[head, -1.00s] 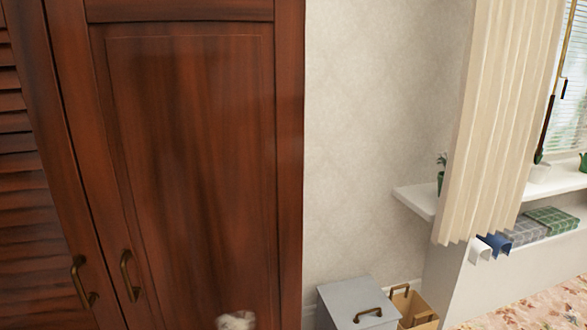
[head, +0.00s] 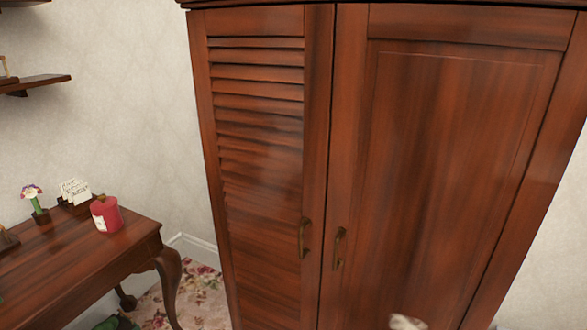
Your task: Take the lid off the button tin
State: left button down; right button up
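I see no tin that I can surely name as the button tin. A small red cylinder (head: 106,214) with a pale label stands on the wooden desk (head: 75,262) at the left; I cannot tell whether it is a tin or a candle, or whether it has a lid. Neither of my grippers is in view.
A tall dark-wood wardrobe (head: 265,190) with shut doors fills the middle and right. A flower in a small pot (head: 38,205) and white cards (head: 75,191) stand on the desk. A pale blurred thing (head: 407,322) shows at the bottom edge. Floral carpet (head: 199,290) lies between desk and wardrobe.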

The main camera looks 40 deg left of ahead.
aim_at(104, 203)
jog(key=u, duration=2.55)
